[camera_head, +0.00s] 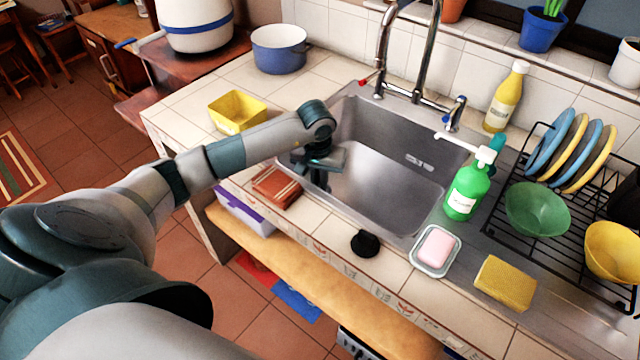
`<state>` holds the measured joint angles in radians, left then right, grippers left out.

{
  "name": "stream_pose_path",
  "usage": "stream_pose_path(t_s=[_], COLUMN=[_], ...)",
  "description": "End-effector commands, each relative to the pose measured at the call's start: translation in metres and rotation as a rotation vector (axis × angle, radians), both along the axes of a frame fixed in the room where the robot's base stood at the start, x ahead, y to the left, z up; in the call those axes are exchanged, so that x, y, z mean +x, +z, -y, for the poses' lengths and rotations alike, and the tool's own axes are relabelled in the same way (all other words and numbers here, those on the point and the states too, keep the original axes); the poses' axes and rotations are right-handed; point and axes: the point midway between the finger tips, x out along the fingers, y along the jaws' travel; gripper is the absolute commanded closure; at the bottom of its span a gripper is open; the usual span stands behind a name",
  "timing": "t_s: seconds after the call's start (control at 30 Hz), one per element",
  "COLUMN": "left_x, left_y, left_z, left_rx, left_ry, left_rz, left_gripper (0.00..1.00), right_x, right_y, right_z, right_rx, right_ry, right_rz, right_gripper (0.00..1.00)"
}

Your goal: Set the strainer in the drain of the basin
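The metal basin (385,185) is set into the tiled counter. My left gripper (320,183) points down inside the left part of the basin, and its fingers are small and dark there. I cannot tell whether they are apart or hold something. No drain opening shows; the gripper and wrist cover part of the basin's left side. A small black round piece (365,243) with a raised top sits on the front counter edge; I cannot tell whether it is the strainer or a plug. My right gripper is not in view.
A chrome faucet (427,60) stands behind the basin. A folded brown cloth (277,186) and yellow tub (237,112) are at left.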

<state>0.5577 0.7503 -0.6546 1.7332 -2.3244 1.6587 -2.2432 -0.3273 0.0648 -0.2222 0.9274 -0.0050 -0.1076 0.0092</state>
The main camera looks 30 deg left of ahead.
Motion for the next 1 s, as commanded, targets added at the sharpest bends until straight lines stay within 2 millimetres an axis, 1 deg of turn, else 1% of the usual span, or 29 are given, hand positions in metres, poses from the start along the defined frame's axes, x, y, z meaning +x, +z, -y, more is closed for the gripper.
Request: stream_pose_path(t_s=[0.03, 0.1, 0.23, 0.47, 0.7, 0.87, 0.9, 0.93, 0.97, 1.0], left_x=[-0.001, -0.001, 0.000, 0.000, 0.000, 0.000, 0.000, 0.000, 0.000, 0.000], left_y=[-0.005, -0.009, -0.010, -0.011, -0.012, -0.013, -0.012, -0.012, -0.012, -0.012], left_z=[0.001, 0.001, 0.000, 0.000, 0.000, 0.000, 0.000, 0.000, 0.000, 0.000], left_rx=[-0.001, -0.001, 0.000, 0.000, 0.000, 0.000, 0.000, 0.000, 0.000, 0.000], left_ry=[0.001, 0.000, -0.001, -0.001, -0.001, -0.001, -0.001, -0.001, -0.001, -0.001], left_rz=[-0.004, -0.002, 0.000, 0.000, 0.000, 0.000, 0.000, 0.000, 0.000, 0.000], left_gripper=[1.00, 1.00, 1.00, 1.00, 1.00, 1.00, 0.83, 0.76, 0.74, 0.74], right_x=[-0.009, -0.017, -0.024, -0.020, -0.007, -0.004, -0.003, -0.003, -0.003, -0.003], right_y=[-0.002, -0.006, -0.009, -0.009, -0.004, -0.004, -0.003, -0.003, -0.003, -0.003], right_z=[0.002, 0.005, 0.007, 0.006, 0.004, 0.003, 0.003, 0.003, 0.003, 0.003], right_rx=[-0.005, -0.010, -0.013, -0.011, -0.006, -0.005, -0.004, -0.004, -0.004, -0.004], right_ry=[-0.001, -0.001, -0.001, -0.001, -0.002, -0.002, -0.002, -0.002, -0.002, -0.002], right_rz=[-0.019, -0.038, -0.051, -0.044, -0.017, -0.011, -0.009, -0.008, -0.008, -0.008], right_gripper=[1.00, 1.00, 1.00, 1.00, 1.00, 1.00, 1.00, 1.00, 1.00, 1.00])
